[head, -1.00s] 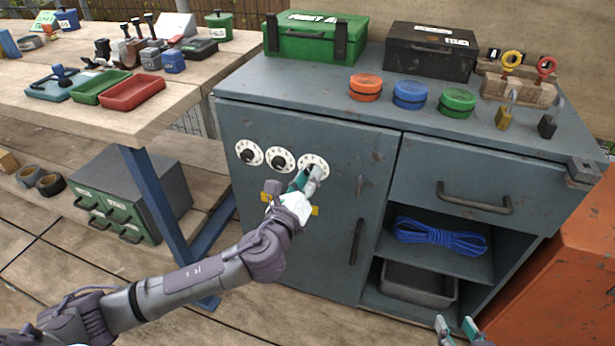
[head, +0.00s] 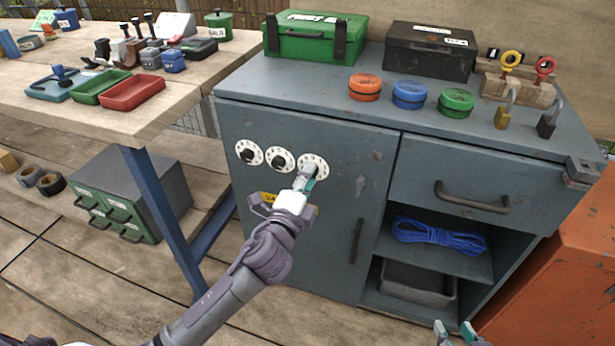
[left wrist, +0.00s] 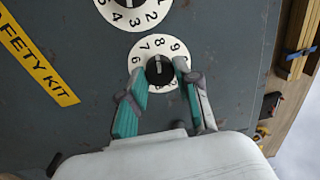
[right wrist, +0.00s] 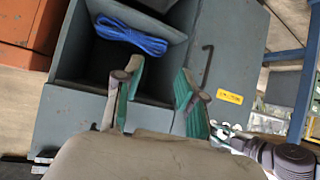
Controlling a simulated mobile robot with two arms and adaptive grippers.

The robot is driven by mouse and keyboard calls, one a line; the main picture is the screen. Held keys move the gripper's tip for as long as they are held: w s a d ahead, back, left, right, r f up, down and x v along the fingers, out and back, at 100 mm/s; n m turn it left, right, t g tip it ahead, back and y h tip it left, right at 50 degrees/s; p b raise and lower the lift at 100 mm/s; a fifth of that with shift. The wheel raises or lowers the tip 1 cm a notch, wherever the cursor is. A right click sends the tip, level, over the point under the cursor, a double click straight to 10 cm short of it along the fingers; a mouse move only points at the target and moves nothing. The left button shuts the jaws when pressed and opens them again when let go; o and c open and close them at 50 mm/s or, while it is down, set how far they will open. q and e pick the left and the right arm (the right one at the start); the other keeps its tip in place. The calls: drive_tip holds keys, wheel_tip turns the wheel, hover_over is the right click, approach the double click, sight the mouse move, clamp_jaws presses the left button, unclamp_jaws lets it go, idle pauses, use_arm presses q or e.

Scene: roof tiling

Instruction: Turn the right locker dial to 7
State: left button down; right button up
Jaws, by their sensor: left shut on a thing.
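The right locker dial (head: 313,167) is a white numbered disc with a black knob, rightmost of three on the grey-blue cabinet door. My left gripper (head: 304,181) is at it. In the left wrist view, the left gripper's fingers (left wrist: 161,72) are shut on the dial's black knob (left wrist: 160,72), one each side. Digits 6, 7, 8 and 9 show on the dial (left wrist: 146,46); the light line on the knob points up, roughly toward 8. My right gripper (right wrist: 159,72) is open and empty, low in front of the cabinet.
The middle dial (head: 281,160) and left dial (head: 249,153) sit beside it. A yellow label (left wrist: 38,55) is below the dials. A door handle (head: 356,241) is to the right. The cabinet top (head: 320,98) holds boxes, round tins and padlocks. An orange cabinet (head: 570,270) stands at right.

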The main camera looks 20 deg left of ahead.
use_arm(q)
drive_tip(key=shift+n+p, duration=0.5)
drive_tip(key=shift+n, duration=2.4)
use_arm(e)
drive_tip(key=shift+s+d+f+g+h, duration=0.15)
drive_tip(key=shift+s+d+f+g, duration=0.1)
drive_tip(key=shift+s+f+g, duration=0.35)
drive_tip(key=shift+s+d+f+g+h, duration=0.25)
drive_tip(key=shift+s+f+g, duration=0.2)
drive_tip(key=shift+s, duration=0.35)
drive_tip(key=shift+s+d+f+g+h, duration=0.1)
drive_tip(key=shift+s+d+f+g, duration=0.2)
drive_tip(key=shift+s+f+g, duration=0.3)
drive_tip(key=shift+s+r, duration=0.1)
use_arm(q)
drive_tip(key=c, duration=0.8)
unclamp_jaws()
drive_tip(key=shift+s, duration=0.1)
drive_tip(key=s, duration=1.2)
drive_tip(key=shift+a+f, duration=0.15)
drive_tip(key=shift+f, duration=0.1)
drive_tip(key=shift+w, duration=0.1)
